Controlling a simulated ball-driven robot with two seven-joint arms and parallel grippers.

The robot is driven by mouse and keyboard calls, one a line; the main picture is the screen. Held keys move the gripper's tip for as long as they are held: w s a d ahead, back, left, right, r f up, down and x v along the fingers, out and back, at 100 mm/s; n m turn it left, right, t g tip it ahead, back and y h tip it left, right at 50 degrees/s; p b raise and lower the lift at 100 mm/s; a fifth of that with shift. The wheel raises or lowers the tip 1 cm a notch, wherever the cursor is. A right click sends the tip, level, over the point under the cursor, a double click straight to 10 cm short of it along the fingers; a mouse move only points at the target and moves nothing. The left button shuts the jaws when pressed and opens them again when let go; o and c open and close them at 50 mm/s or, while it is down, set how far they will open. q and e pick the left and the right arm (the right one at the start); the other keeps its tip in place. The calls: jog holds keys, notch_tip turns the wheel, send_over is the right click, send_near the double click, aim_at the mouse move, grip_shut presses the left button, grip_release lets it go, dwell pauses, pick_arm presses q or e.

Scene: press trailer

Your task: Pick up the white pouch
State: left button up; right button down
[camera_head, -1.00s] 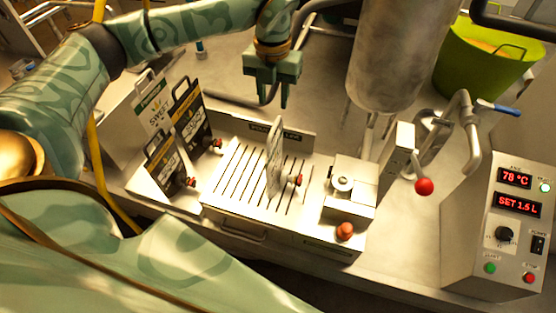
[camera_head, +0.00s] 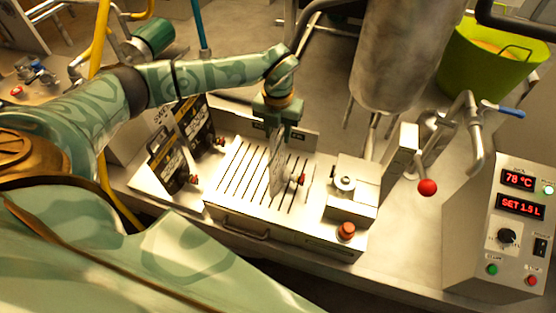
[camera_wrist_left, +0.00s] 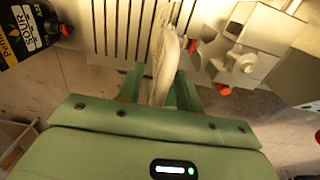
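The white pouch (camera_head: 277,172) stands upright on the slotted metal tray (camera_head: 235,172) in the head view, with a small red-capped spout on its right side. My left gripper (camera_head: 278,128) is directly above it, pointing down, with its fingers around the pouch's top. In the left wrist view, the pouch (camera_wrist_left: 164,58) lies between the two fingers of the left gripper (camera_wrist_left: 161,82), which look apart, with a gap at the left finger. The pouch is close to the right finger; whether they touch is unclear. My right gripper is not in view.
Dark pouches (camera_head: 170,165) with red caps stand left of the slotted tray. A metal block with a red knob (camera_head: 346,231) is to the right. Further right are a red-ball lever (camera_head: 427,187) and a control box (camera_head: 503,235). A steel tank (camera_head: 398,60) hangs behind.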

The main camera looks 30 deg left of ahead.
pick_arm(q)
grip_shut()
jog(key=shift+r, duration=0.1)
